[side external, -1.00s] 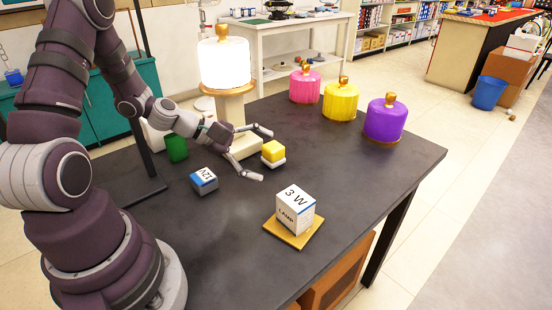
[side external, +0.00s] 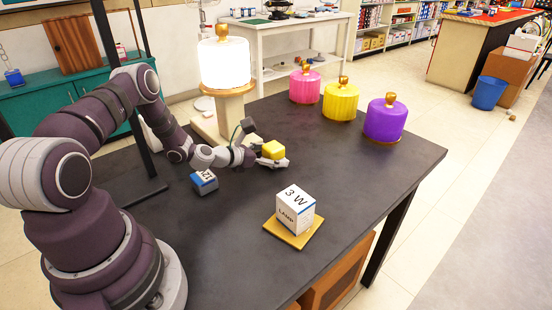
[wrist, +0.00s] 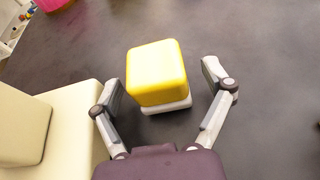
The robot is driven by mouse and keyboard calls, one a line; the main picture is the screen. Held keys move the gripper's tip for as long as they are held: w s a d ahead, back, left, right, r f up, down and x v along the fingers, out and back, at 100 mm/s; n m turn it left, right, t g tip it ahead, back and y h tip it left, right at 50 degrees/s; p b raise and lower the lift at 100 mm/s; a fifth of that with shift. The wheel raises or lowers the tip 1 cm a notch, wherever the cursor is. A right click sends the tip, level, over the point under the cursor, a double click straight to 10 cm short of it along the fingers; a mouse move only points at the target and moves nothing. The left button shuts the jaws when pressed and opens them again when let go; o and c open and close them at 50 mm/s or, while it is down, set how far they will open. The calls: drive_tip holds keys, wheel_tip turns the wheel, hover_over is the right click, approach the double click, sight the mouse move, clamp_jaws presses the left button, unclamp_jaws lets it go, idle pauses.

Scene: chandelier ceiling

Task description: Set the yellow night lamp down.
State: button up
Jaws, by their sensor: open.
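The yellow night lamp (side external: 273,150) is a small yellow rounded cube on a white base. It sits upright on the dark table beside the large lit lamp's stand. It also shows in the wrist view (wrist: 157,73). My gripper (side external: 272,158) is low at the night lamp. In the wrist view my gripper (wrist: 168,82) is open, with one finger on each side of the lamp and visible gaps between fingers and lamp. In the side view the near finger hides part of the white base.
The lit white lamp (side external: 224,64) stands on a cream stand just behind. A blue-and-white 12V box (side external: 204,181) is to the left. A 3 W lamp box (side external: 295,210) sits on a yellow plate in front. Pink, yellow and purple shades (side external: 385,118) line the back right. The right side is clear.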

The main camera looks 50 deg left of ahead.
drive_tip(key=shift+w, duration=0.1)
drive_tip(key=shift+c, duration=0.3)
drive_tip(key=c, duration=1.2)
wheel_tip(320, 180, up, 9)
drive_tip(key=shift+w+d+r, duration=0.15)
drive_tip(key=shift+d+r, duration=0.05)
drive_tip(key=shift+r, duration=0.15)
drive_tip(key=w+d+r+m+h, duration=0.1)
drive_tip(key=w+d+r+h, duration=0.1)
drive_tip(key=w+d, duration=0.75)
drive_tip(key=n+y, duration=0.1)
drive_tip(key=y, duration=0.1)
hover_over(368, 181)
wheel_tip(368, 181, down, 2)
wheel_tip(368, 181, down, 10)
drive_tip(key=shift+r, duration=0.25)
